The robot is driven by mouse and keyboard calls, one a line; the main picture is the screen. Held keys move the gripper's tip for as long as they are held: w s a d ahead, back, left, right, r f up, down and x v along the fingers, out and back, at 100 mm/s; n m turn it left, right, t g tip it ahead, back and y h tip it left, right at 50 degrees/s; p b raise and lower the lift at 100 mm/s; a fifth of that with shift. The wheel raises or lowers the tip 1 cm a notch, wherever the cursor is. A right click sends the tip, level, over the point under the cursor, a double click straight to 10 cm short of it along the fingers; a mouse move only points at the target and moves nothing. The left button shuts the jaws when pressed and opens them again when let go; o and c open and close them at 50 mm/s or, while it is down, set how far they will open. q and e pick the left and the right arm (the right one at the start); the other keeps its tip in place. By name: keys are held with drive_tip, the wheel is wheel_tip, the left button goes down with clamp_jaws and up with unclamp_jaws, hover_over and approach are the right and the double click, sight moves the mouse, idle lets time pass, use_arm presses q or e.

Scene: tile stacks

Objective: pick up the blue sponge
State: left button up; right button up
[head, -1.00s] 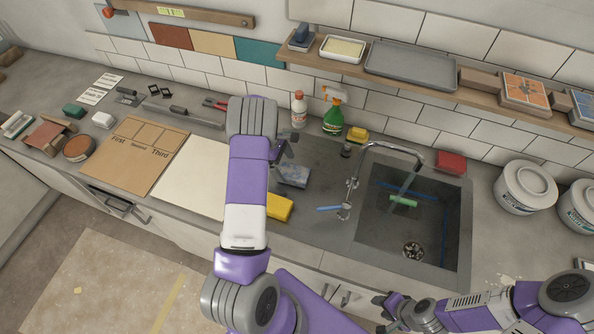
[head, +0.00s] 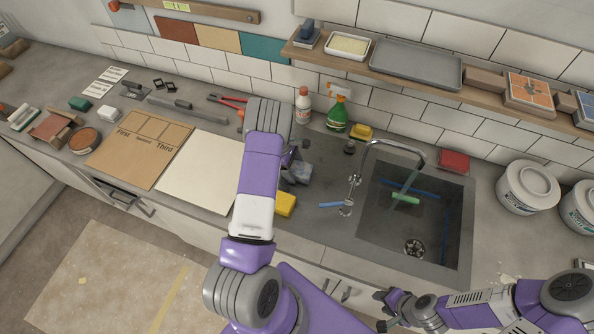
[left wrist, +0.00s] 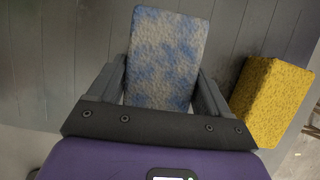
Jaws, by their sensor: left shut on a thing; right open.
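The blue sponge, mottled blue and grey-white, shows in the left wrist view (left wrist: 165,58) between the two fingers. My left gripper (left wrist: 165,92) is shut on it, with one finger against each side. In the head view the blue sponge (head: 299,173) is partly hidden by my left gripper (head: 290,160), over the counter left of the sink. My right gripper (head: 388,312) is open and empty at the lower right, in front of the counter.
A yellow sponge (head: 285,204) lies close by, and shows right of the blue one in the left wrist view (left wrist: 270,103). The sink (head: 415,215) with its tap (head: 375,150) is to the right. A green spray bottle (head: 337,114) and a white bottle (head: 303,105) stand behind.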

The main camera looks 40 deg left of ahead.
sight(294, 167)
use_arm(q)
drive_tip(key=shift+r, duration=5.05)
